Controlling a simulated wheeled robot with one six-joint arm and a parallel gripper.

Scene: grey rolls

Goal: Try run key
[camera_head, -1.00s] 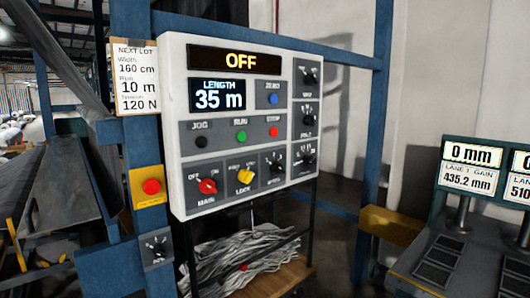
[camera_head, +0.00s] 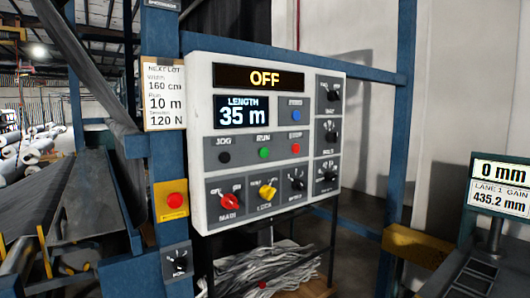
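A white control panel (camera_head: 207,100) hangs on a blue frame in the middle of the view. Its top display (camera_head: 263,78) reads OFF, and the length display (camera_head: 241,111) reads 35 m. Below are a black JOG button (camera_head: 224,157), a green RUN button (camera_head: 264,153) and a red STOP button (camera_head: 295,149). The bottom row has a red MAIN switch (camera_head: 230,201), a yellow LOCK key switch (camera_head: 267,191) and a black knob (camera_head: 298,184). Several more black knobs run down the right side. My gripper is not in view.
A red button on a yellow box (camera_head: 170,201) and a black knob (camera_head: 179,263) sit on the blue post left of the panel. A lot card (camera_head: 165,98) reads 160 cm, 10 m, 120 N. A gauge display (camera_head: 499,186) stands at right. Grey strips (camera_head: 270,268) lie below the panel.

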